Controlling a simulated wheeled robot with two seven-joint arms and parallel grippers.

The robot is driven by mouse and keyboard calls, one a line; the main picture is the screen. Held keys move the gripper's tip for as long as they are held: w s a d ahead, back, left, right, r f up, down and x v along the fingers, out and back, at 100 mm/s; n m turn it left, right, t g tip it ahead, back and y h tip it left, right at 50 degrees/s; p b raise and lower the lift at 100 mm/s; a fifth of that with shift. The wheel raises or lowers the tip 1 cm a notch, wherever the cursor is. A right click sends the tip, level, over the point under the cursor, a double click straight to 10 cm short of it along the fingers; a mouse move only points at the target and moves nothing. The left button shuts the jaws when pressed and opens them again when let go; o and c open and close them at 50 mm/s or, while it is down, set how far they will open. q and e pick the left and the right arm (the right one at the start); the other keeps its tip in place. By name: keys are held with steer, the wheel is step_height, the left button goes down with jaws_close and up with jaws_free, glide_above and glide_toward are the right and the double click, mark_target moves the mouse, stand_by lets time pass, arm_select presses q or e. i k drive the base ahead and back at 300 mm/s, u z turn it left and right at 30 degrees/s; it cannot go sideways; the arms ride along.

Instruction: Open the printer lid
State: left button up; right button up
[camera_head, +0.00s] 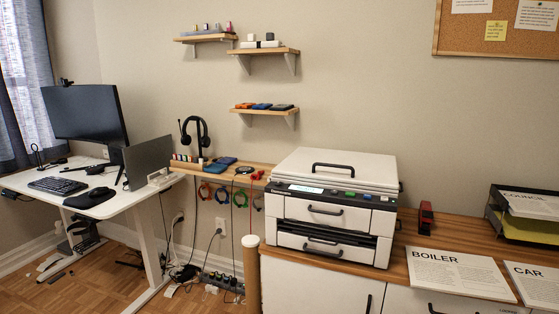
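The printer (330,215) stands on a wooden-topped cabinet right of the middle. It is white with a dark control strip and two front drawers with dark handles. Its lid (345,168) lies flat and looks shut on top, with a dark bar handle (333,169) across it. Neither of my grippers is in view.
Signs reading BOILER (455,274) and CAR (535,280) lie on the counter (405,262) to the right. A red stapler-like item (425,217) and a paper tray (520,215) are behind them. A white desk (130,198) with a monitor (85,112) stands left. Shelves hang above.

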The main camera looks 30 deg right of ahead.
mark_target(361, 170)
steer(key=z, duration=0.15)
steer(key=i, duration=0.9)
steer(key=z, duration=0.5)
